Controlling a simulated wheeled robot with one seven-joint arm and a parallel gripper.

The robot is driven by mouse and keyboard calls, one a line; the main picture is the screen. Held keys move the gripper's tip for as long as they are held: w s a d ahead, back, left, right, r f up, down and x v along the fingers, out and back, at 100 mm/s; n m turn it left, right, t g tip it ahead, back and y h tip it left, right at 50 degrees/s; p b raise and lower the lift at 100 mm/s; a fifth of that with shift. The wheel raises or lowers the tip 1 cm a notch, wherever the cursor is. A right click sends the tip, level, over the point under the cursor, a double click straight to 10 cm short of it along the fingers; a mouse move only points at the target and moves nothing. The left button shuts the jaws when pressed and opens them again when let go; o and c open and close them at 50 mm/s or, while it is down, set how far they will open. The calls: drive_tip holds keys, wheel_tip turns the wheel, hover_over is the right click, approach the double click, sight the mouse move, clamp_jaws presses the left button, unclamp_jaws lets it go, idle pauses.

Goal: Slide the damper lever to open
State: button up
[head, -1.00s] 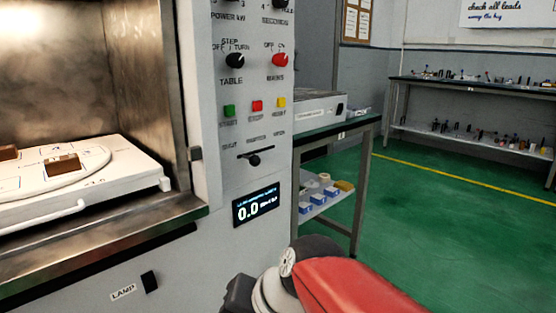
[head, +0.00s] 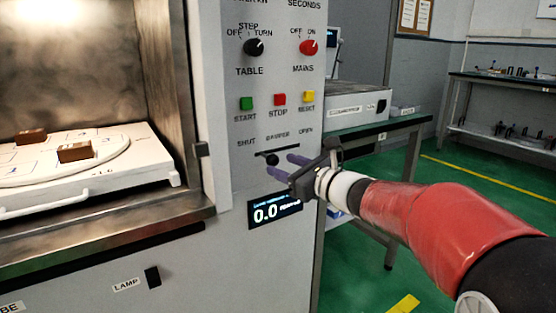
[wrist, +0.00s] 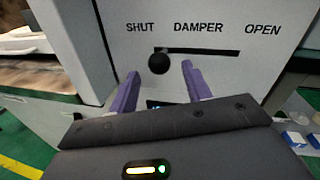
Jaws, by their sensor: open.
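The damper lever is a black round knob (head: 271,158) on a short dark horizontal slot in the grey panel, under the labels SHUT, DAMPER and OPEN. In the wrist view the knob (wrist: 159,63) sits at the left, SHUT-side end of the slot (wrist: 205,51). My gripper (head: 283,166) is in front of the panel, just below and right of the knob in the head view. Its two purple fingers are apart and empty. In the wrist view the knob shows between and beyond the fingertips (wrist: 160,75); I see no contact.
Above the slot are START (head: 247,103), STOP (head: 280,99) and RESET (head: 308,97) buttons. The display (head: 275,211) reading 0.0 is below, partly behind my gripper. The open chamber with a white turntable tray (head: 90,165) is left. A side bench (head: 375,130) stands right.

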sight(277, 162)
drive_tip(key=x, duration=0.5)
drive_tip(key=shift+s, duration=0.1)
drive_tip(key=shift+c, duration=0.2)
clamp_jaws()
